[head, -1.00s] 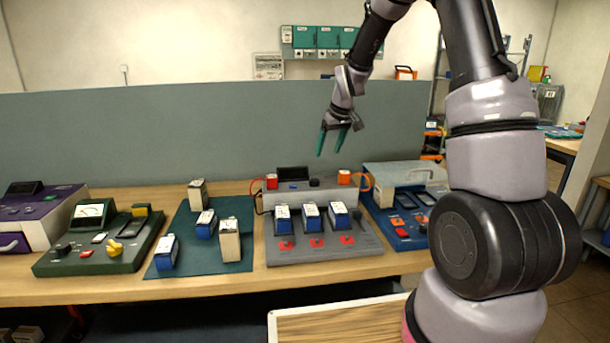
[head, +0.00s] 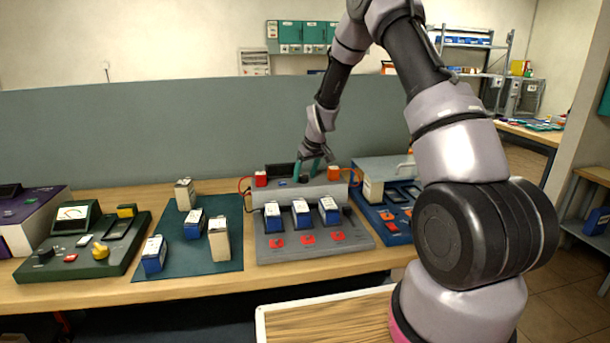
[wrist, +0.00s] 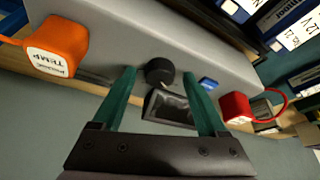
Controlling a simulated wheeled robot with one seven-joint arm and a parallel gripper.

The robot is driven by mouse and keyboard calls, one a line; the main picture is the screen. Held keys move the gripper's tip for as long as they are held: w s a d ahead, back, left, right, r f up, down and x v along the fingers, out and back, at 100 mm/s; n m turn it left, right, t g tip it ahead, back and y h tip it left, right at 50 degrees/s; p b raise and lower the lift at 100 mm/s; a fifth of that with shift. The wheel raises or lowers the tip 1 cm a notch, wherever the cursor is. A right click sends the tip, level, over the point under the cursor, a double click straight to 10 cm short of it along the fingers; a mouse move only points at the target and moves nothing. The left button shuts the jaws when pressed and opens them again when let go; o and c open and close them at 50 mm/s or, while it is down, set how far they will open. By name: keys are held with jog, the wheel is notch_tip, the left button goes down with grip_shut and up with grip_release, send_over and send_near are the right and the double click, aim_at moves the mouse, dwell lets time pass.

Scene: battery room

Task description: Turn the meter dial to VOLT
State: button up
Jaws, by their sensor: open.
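A round dark dial (wrist: 160,71) sits on the grey test unit (wrist: 110,30), beside a dark display (wrist: 170,108) and a small blue button (wrist: 208,83). My gripper (wrist: 159,73) is open, one green finger on each side of the dial; I cannot tell whether they touch it. In the head view my gripper (head: 307,168) reaches down over the rear of the grey unit (head: 315,255), where the fingers partly hide the dial (head: 303,179). No VOLT mark or dial setting is readable.
An orange block (wrist: 57,47) marked TEMP and a red block (wrist: 236,107) with a red cable flank the dial. Blue batteries (head: 301,213) stand in front. A green meter unit (head: 75,253) and a teal mat (head: 215,268) lie left; a blue unit (head: 385,215) stands right.

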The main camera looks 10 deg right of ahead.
grip_shut()
dwell(0.4)
jog(key=m+h, duration=0.1)
jog(key=m, duration=0.1)
jog(key=m+h, duration=0.1)
jog(key=m, duration=0.1)
jog(key=shift+a+m, duration=0.35)
jog(key=shift+m, duration=0.05)
jog(key=m+h, duration=0.2)
jog(key=m, duration=0.3)
jog(key=shift+m, duration=0.4)
jog(key=shift+a+f+g, duration=0.1)
jog(key=shift+g, duration=0.2)
grip_release()
